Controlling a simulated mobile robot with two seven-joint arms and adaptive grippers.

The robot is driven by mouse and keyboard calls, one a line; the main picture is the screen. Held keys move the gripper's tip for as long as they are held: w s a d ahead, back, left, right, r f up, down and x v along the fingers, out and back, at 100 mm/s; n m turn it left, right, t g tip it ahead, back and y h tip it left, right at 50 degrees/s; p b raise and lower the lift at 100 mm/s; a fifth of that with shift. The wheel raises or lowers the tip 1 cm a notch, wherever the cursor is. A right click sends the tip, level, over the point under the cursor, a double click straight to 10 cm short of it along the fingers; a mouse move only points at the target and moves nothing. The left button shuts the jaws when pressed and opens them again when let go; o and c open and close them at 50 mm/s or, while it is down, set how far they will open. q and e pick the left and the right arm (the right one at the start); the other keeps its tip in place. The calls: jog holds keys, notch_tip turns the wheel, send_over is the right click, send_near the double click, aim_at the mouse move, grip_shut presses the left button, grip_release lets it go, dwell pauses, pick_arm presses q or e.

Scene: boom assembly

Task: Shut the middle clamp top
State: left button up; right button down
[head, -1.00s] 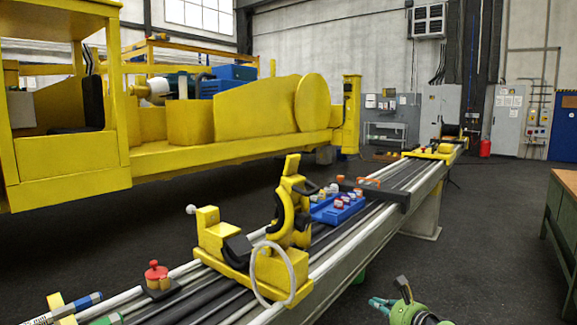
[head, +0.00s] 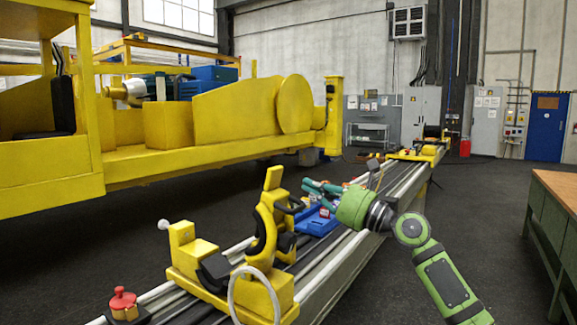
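The middle clamp (head: 185,245) is a yellow block with a black pad, on a yellow base plate across the rails. Its clamp top (head: 263,228), a curved yellow arm with a black inner face, stands upright on the base's right side, swung open. A dark handle shows at its right. My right gripper (head: 306,190) has teal fingers, spread apart and seemingly empty. It is just right of the clamp top in the picture; whether it touches is unclear. My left gripper is out of view.
A blue tray (head: 314,226) lies behind the clamp top, partly hidden by my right gripper. A pale hose loop (head: 232,297) hangs at the clamp's front. A red knob (head: 122,299) sits at the lower left. A green workbench (head: 556,220) stands at right.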

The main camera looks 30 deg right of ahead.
aim_at(279, 170)
jog(key=p+x, duration=0.2)
jog(key=x, duration=0.4)
jog(key=shift+r, duration=0.15)
jog(key=shift+w+a, duration=0.1)
jog(key=shift+w, duration=0.35)
jog(key=shift+p, duration=0.35)
